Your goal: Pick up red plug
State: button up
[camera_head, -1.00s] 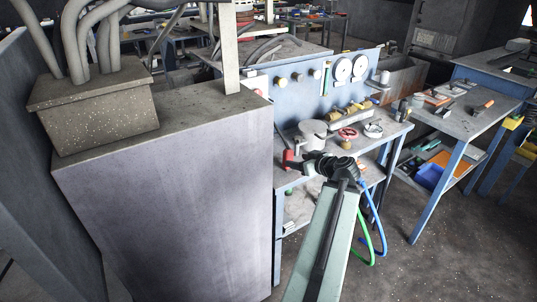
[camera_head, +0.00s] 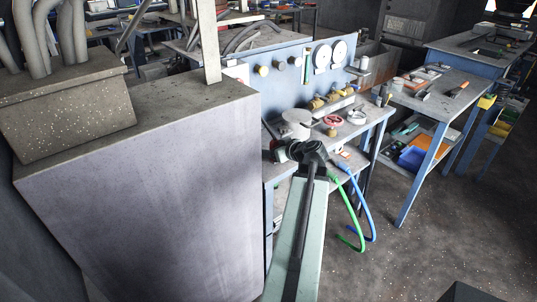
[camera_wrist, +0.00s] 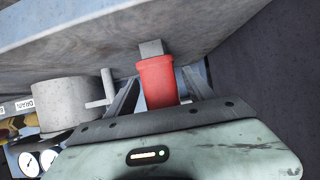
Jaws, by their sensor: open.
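The red plug (camera_wrist: 159,82) shows in the wrist view as a red tapered body with a grey square end. It lies between the two grey fingers of my gripper (camera_wrist: 160,86), which are open, with one finger on each side. I cannot tell whether either finger touches it. In the head view my gripper (camera_head: 271,146) is small and dark at the left end of the blue workbench (camera_head: 296,172). The plug is not clear there, being mostly hidden by my arm.
A grey cylinder (camera_wrist: 64,103) with a side handle is left of the plug in the wrist view. A large grey cabinet (camera_head: 150,195) stands close left of my arm. Green (camera_head: 345,205) and blue (camera_head: 361,205) hoses hang right of it.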

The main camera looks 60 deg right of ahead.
jog(key=shift+a+r, duration=0.1)
jog(key=shift+a, duration=0.1)
jog(key=shift+w, duration=0.15)
grip_shut()
notch_tip(320, 180, up, 10)
jog(key=p, duration=1)
